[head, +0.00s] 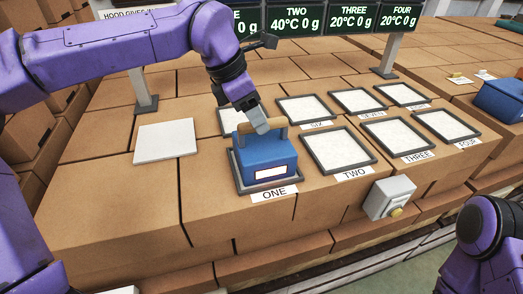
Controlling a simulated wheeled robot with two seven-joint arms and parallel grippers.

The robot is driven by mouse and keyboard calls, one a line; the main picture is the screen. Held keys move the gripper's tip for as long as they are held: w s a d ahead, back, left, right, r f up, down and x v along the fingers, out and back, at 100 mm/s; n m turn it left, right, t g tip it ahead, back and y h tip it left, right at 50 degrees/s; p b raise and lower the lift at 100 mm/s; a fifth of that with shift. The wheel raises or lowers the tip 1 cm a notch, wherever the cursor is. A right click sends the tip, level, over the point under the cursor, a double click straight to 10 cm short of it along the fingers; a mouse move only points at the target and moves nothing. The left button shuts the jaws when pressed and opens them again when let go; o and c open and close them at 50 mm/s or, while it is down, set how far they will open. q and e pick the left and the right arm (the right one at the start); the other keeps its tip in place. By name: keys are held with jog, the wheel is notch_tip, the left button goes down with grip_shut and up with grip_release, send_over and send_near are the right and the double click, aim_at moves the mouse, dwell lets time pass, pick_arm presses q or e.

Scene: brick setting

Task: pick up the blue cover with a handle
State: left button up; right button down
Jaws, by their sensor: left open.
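The blue cover (268,163) sits on the framed pad labelled ONE, with a tan handle (262,132) on its top and a white label on its front. My left gripper (264,127) is right above it, with its grey fingers at the handle. The jaws are open, and the far finger is partly hidden. What lies beneath the cover is hidden. My right arm (485,240) shows at the lower right, and its gripper is out of the picture.
Framed white pads labelled TWO (340,148), THREE (402,134) and others stand to the right. A white plate (165,140) lies left. A grey box with a yellow knob (388,197) is at the front. Display posts stand behind. Another blue object (499,101) is at the right edge.

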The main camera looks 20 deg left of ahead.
aim_at(266, 145)
pick_arm(q)
jog(key=f, duration=0.3)
jog(key=shift+d+f+p, duration=0.2)
jog(key=shift+f+p, duration=0.1)
jog(key=shift+f, duration=0.1)
jog(key=w, duration=0.1)
jog(key=w+f, duration=0.1)
jog(key=w+d+f, duration=0.1)
jog(key=shift+w, duration=0.35)
jog(key=shift+s+r, duration=0.1)
jog(key=shift+r, duration=0.05)
jog(key=c, duration=0.4)
jog(key=shift+s+r, duration=0.25)
jog(key=shift+s, duration=0.15)
jog(key=c, duration=0.5)
jog(key=shift+s+a+r, duration=0.2)
jog(key=shift+s+a, duration=0.1)
jog(key=shift+s, duration=0.05)
grip_shut()
jog(key=shift+w+d+f, duration=0.1)
jog(key=shift+w+d, duration=0.1)
jog(key=shift+w, duration=0.35)
jog(key=shift+s+a, duration=0.1)
jog(key=shift+s, duration=0.2)
pick_arm(e)
jog(key=shift+w+r, duration=0.45)
jog(key=shift+r, duration=0.1)
